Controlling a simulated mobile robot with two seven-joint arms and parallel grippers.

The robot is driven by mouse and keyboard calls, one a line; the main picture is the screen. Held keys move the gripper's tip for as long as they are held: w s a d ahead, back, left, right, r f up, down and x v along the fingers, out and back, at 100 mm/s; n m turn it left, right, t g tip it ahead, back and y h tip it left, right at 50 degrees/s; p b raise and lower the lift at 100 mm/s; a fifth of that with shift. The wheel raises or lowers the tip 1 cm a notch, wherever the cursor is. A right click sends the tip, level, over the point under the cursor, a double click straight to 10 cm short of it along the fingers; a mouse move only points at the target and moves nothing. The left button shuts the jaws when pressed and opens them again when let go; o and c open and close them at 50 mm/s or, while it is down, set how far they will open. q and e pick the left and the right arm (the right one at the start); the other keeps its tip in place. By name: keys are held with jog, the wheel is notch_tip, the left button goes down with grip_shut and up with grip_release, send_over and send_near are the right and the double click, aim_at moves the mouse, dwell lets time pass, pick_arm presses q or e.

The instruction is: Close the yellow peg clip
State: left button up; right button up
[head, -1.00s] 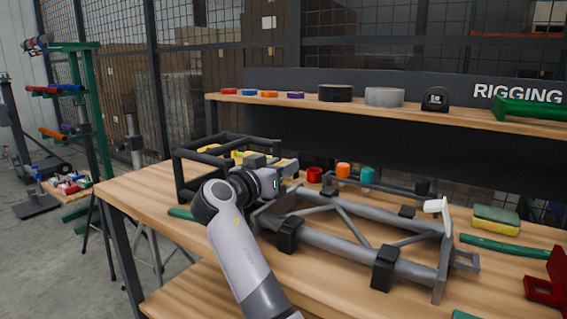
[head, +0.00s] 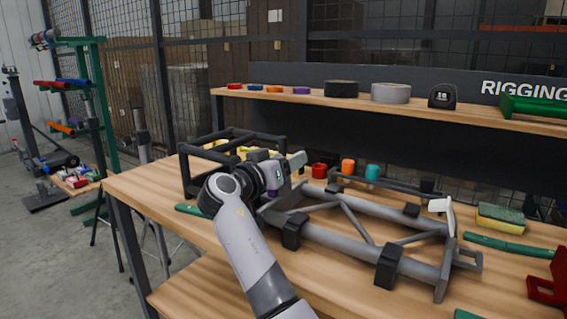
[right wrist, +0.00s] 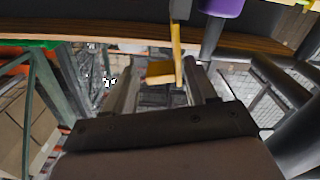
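My right gripper (head: 297,161) is over the left end of the workbench, beside a black tube frame (head: 187,165). In the right wrist view its two fingers (right wrist: 162,85) stand apart. A thin yellow piece with a flat yellow tab, which looks like the peg clip (right wrist: 178,56), shows between and beyond the fingertips. Whether a finger touches it I cannot tell. In the head view, yellow parts (head: 244,151) show behind my gripper, partly hidden by it, and I cannot tell which is the clip. My left gripper is not in view.
A grey tube frame with black clamps (head: 335,251) fills the bench right of my arm. Red (head: 319,170), orange (head: 347,166) and teal (head: 372,172) pieces stand behind it. A purple part (right wrist: 220,7) is close to the clip in the wrist view. A shelf (head: 430,108) runs behind.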

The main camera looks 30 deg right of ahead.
jog(key=shift+a+f, duration=0.1)
jog(key=shift+a, duration=0.05)
jog(key=shift+a, duration=0.25)
jog(key=v, duration=0.6)
jog(key=shift+s+a, duration=0.15)
jog(key=shift+a, duration=0.1)
jog(key=shift+d, duration=0.1)
